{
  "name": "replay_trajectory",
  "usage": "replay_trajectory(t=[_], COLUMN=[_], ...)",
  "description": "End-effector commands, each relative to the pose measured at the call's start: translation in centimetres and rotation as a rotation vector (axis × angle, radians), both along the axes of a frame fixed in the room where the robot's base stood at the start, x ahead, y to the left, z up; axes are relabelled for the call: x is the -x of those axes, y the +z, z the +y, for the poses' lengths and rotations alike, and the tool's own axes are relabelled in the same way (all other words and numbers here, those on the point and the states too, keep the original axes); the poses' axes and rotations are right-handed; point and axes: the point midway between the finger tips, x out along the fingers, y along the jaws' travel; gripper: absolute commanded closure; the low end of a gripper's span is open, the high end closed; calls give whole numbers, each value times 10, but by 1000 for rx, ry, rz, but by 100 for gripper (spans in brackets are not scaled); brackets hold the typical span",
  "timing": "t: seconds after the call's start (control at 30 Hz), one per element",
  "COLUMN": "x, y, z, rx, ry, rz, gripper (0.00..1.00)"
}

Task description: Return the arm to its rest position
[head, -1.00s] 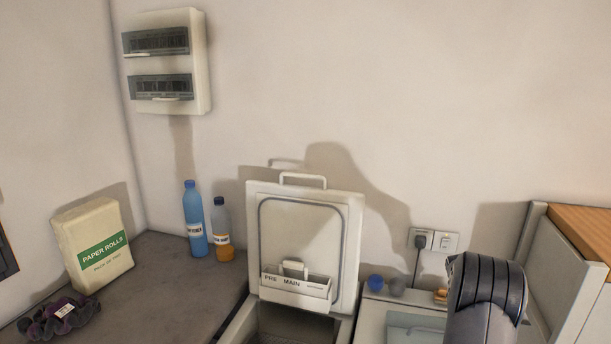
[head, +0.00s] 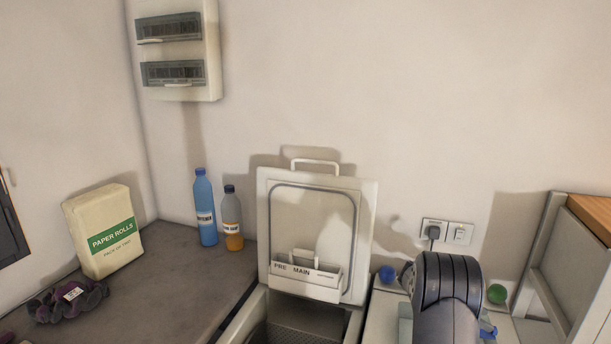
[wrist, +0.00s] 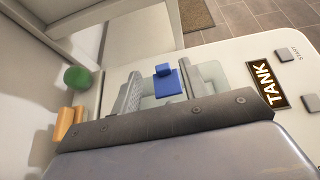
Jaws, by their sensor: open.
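My gripper (wrist: 172,84) shows in the wrist view as two grey ribbed fingers, spread apart beyond the dark edge of the wrist. A blue piece (wrist: 170,84) appears between and below the fingers; I cannot tell from this view how far below it is. Nothing is seen clamped. In the head view my dark ribbed arm (head: 447,300) rises at the lower right, over the right-hand white machine, and hides the gripper.
The left toploader's lid (head: 312,235) stands open against the wall. A blue ball (head: 387,274) and a green ball (head: 496,293) lie either side of my arm. A shelf unit (head: 545,265) stands at the right. Bottles (head: 205,210) and a paper-rolls pack (head: 105,232) stand on the left counter.

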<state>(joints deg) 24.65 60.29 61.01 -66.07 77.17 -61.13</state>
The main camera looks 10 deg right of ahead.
Motion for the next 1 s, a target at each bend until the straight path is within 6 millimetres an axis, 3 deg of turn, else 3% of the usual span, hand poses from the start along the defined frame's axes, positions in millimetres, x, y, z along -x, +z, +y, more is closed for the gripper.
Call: replay_trajectory(t=[0.07, 0.5, 0.7, 1.0], x=[-3, -33, -38, -38], y=[-7, 27, 33, 34], z=[4, 67, 78, 79], rx=[61, 72, 70, 70], ry=[4, 1, 0, -1], rz=[32, 33, 34, 34], gripper=[58, 58, 58, 58])
